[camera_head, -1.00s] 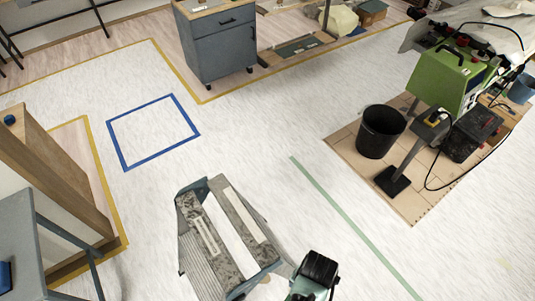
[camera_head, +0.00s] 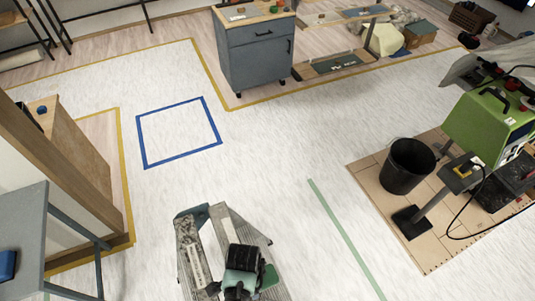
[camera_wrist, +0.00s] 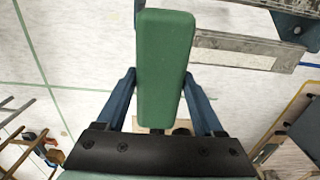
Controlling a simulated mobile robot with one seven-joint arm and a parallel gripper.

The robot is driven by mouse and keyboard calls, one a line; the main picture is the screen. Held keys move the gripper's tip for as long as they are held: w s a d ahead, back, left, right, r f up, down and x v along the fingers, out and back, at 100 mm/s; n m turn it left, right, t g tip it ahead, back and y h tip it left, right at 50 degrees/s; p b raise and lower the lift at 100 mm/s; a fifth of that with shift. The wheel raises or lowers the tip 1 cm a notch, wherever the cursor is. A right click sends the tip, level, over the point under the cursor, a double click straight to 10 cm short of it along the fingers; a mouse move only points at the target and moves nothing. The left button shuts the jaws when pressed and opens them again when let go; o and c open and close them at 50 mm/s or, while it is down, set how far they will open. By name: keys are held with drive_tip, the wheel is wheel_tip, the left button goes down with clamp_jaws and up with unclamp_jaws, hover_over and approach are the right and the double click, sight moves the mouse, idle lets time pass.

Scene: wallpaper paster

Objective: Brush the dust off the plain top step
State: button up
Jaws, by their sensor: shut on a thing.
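A grey step stool (camera_head: 187,262) stands on the floor at the bottom centre of the head view. Its left tread, with a pale label strip, looks dusty. Its right tread (camera_head: 236,224) is partly hidden by my arm. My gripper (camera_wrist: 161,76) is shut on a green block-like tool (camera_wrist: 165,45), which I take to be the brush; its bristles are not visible. A green bit of it (camera_head: 270,277) shows beside my wrist in the head view. In the wrist view a stool tread (camera_wrist: 240,48) lies right of the green tool; I cannot tell if they touch.
A grey table (camera_head: 25,235) and wooden cabinet (camera_head: 80,165) stand at left. A black bucket (camera_head: 406,168) and green machine (camera_head: 485,125) stand on a tiled board at right. A blue drawer unit (camera_head: 255,55) is behind. The floor between is clear.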

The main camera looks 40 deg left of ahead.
drive_tip(key=shift+w, duration=0.35)
drive_tip(key=shift+r, duration=0.1)
drive_tip(key=shift+s+r, duration=0.1)
drive_tip(key=shift+s, duration=0.15)
wheel_tip(320, 180, down, 7)
drive_tip(key=b, duration=0.4)
drive_tip(key=shift+r+b, duration=0.1)
drive_tip(key=shift+b, duration=0.3)
